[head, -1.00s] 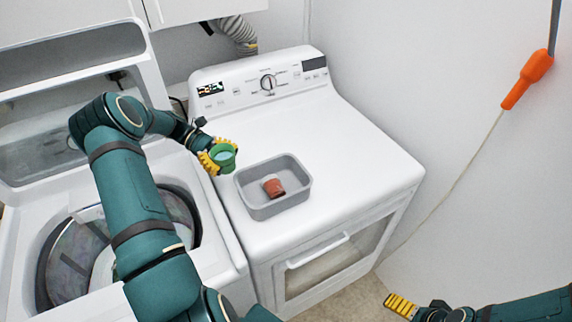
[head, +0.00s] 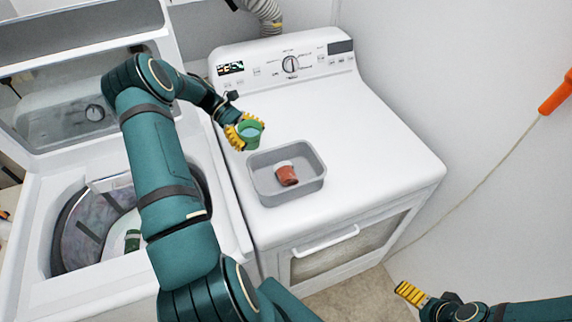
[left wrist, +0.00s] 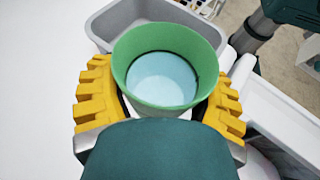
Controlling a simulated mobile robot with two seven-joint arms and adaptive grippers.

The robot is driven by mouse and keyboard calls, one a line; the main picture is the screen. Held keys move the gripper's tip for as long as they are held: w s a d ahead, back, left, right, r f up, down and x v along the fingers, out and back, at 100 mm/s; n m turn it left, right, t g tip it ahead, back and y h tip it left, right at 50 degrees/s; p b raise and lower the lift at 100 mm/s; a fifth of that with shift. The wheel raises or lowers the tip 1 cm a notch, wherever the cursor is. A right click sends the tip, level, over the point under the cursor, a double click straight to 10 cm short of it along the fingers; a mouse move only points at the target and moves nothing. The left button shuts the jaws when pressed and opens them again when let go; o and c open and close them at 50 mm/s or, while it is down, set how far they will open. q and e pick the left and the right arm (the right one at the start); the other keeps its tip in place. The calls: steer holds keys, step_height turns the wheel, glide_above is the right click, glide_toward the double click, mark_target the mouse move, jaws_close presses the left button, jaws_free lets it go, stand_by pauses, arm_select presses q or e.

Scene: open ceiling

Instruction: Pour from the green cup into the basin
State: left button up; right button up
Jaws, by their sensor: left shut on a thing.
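The green cup (head: 249,133) is held by my left gripper (head: 240,134), whose yellow fingers are shut on its sides. In the left wrist view the cup (left wrist: 168,50) is close up between both fingers, with pale blue contents inside. It looks about upright. The grey basin (head: 308,190) stands on the white dryer top, just in front of and to the right of the cup. Part of its rim shows behind the cup in the left wrist view (left wrist: 95,22). My right gripper (head: 411,294) is at the lower right, away from the dryer; its finger opening is unclear.
A reddish-brown cup (head: 287,174) lies tipped inside the basin. The dryer top (head: 370,150) is clear to the right. An open washer (head: 30,200) stands to the left under my left arm. An orange object (head: 556,95) with a cord is on the right wall.

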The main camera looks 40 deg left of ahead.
mark_target(259, 134)
arm_select(q)
steer(key=shift+d+f+y, duration=0.1)
steer(key=shift+d+y, duration=0.25)
steer(key=shift+y, duration=0.15)
steer(key=shift+w+d+y, duration=0.2)
steer(key=shift+d+y, duration=0.05)
steer(key=shift+y, duration=0.25)
steer(key=shift+d+r+g+y, duration=0.2)
steer(key=shift+d+r+y, duration=0.1)
steer(key=shift+d+y, duration=0.25)
steer(key=shift+d+r+g+y, duration=0.2)
steer(key=shift+d+r+y, duration=0.15)
steer(key=shift+y, duration=0.4)
steer(key=shift+w+d+f+y, duration=0.1)
steer(key=shift+d+f+y, duration=0.2)
steer(key=shift+d+y, duration=0.15)
steer(key=shift+w+d+y, duration=0.1)
steer(key=shift+y, duration=0.15)
steer(key=shift+d+f, duration=0.15)
steer(key=shift+y, duration=0.3)
